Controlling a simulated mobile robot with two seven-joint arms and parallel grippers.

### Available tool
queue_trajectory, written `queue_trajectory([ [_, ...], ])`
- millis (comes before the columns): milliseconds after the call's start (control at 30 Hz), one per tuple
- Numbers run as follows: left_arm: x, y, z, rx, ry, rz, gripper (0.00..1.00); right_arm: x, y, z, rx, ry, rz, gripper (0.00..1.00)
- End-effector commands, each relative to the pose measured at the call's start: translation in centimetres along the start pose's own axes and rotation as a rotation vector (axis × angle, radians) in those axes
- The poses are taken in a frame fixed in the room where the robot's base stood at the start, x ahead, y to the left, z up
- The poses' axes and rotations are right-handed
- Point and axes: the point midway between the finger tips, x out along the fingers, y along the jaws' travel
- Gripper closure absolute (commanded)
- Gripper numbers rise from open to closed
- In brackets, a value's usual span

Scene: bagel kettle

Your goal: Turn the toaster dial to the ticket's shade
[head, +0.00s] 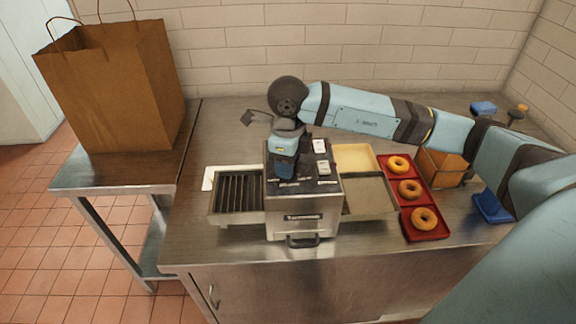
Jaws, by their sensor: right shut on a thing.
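The steel toaster (302,226) stands in the middle of the counter, with a dark top panel and a slatted rack (238,191) on its left side. My right gripper (285,174) points down onto the left part of that top panel. It is shut on what appears to be the toaster dial, which the gripper hides, so its setting cannot be read. Small white pieces (320,145) show on the panel to the right of the gripper. I cannot tell whether one is the ticket, and no shade can be read. My left gripper is not in view.
A red tray (432,226) with bagels (409,189) lies right of the toaster, next to a pale tray (353,158). A brown bin (444,167) and blue items (492,208) stand farther right. A paper bag (115,85) stands on the left side table.

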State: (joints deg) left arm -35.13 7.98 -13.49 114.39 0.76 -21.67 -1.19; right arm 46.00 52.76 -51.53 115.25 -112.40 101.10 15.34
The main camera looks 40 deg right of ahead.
Motion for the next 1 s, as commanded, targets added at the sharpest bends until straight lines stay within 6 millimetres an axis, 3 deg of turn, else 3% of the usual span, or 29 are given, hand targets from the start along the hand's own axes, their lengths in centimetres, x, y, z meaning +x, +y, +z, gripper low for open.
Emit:
queue_trajectory([
  [433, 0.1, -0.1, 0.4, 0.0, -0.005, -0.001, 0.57, -0.1, 0.0, 0.0, -0.013, -0.001, -0.001, 0.8],
  [467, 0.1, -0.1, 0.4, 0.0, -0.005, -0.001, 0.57, -0.1, 0.0, 0.0, -0.013, -0.001, -0.001, 0.52],
  [567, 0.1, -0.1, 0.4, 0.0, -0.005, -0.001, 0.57, -0.1, 0.0, 0.0, -0.013, -0.001, 0.0, 0.31],
  [867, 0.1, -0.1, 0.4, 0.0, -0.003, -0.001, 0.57, -0.2, 0.0, 0.0, -0.012, -0.001, -0.001, 0.31],
  [1000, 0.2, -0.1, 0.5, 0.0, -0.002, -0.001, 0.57, -1.6, -0.1, 0.1, -0.012, -0.005, -0.002, 0.31],
])
